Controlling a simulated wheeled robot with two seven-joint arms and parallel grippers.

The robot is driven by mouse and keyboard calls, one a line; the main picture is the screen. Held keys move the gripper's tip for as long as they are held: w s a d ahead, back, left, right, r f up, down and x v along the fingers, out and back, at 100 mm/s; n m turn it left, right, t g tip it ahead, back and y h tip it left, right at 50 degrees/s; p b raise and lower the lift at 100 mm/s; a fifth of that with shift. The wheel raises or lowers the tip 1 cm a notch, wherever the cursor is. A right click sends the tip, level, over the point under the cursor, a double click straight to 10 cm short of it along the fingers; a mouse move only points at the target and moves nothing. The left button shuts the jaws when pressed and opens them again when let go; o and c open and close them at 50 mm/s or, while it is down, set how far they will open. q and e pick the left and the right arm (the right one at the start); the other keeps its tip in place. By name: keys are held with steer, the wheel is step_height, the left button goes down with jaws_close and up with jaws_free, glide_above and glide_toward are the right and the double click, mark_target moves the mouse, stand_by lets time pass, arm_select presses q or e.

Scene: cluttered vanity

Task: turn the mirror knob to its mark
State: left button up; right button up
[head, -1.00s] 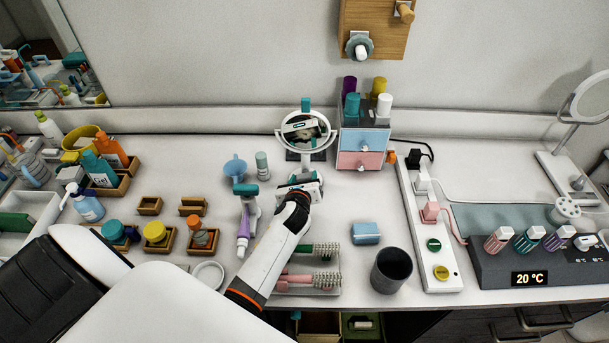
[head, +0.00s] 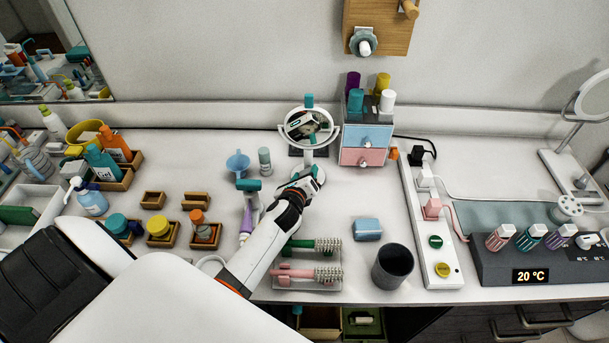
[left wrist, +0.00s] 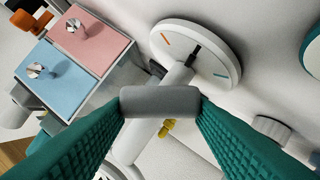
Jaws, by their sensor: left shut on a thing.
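The round white tilting mirror (head: 308,125) stands on the counter near the wall, with a teal piece on top. My left gripper (head: 306,180) is just in front of its stand and hides its lower part. In the left wrist view the teal fingers are shut on both ends of a grey crossbar knob (left wrist: 160,100). A pale shaft runs from behind the knob to a white round dial (left wrist: 190,40). The dial has an orange mark, a teal mark and a black pointer (left wrist: 190,55) lying between them. My right gripper is not in view.
A drawer unit (head: 365,155) with blue and pink fronts stands close to the mirror's right. A bottle (head: 265,160) and a blue funnel (head: 238,164) stand to its left. A dark cup (head: 393,265) stands front right.

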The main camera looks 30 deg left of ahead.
arm_select(q)
steer(key=o, duration=1)
steer(key=shift+w, duration=0.15)
steer(key=b+v, duration=0.1)
steer(key=v, duration=1.1)
steer(key=shift+f, duration=0.1)
